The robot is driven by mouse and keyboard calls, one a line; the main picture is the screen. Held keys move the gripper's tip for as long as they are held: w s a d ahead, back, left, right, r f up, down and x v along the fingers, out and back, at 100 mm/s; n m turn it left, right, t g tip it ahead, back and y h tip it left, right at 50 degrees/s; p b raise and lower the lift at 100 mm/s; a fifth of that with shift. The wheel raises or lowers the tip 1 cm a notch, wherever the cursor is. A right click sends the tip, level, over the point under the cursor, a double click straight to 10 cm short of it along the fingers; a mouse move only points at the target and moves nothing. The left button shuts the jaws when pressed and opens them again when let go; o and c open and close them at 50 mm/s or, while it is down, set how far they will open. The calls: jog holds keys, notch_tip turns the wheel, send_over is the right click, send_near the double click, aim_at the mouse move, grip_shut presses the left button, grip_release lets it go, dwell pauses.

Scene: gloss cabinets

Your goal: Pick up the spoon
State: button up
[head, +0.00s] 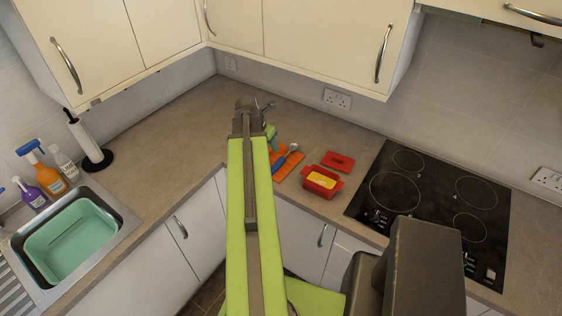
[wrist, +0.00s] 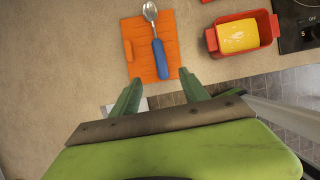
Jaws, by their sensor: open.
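The spoon has a metal bowl and a blue handle. In the wrist view the spoon (wrist: 158,45) lies on an orange board (wrist: 140,63), bowl toward the top and handle toward my gripper. In the head view the spoon (head: 284,157) lies on the orange board (head: 290,173) on the counter, just right of my arm. My gripper (wrist: 160,88) is open and empty in the wrist view, its two green fingers apart, below the spoon's handle end in the picture. In the head view my gripper (head: 268,131) is partly hidden by my own arm.
A red dish (head: 322,181) with yellow contents stands right of the board, with its red lid (head: 338,161) behind. A black hob (head: 435,205) lies further right. A sink (head: 72,244), bottles and a paper-towel holder (head: 90,140) are at left. Upper cabinets overhang the counter.

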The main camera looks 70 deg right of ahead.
jog(key=b, duration=1.1)
send_over(278, 162)
jog(key=a, duration=0.3)
jog(key=f, duration=1.1)
jog(key=shift+w+f, duration=0.1)
jog(key=shift+w, duration=0.2)
jog(key=shift+d+p, duration=0.1)
jog(key=shift+p, duration=0.25)
jog(key=b+x, duration=0.5)
jog(key=shift+s+d, duration=0.1)
jog(key=shift+d, duration=0.15)
grip_shut()
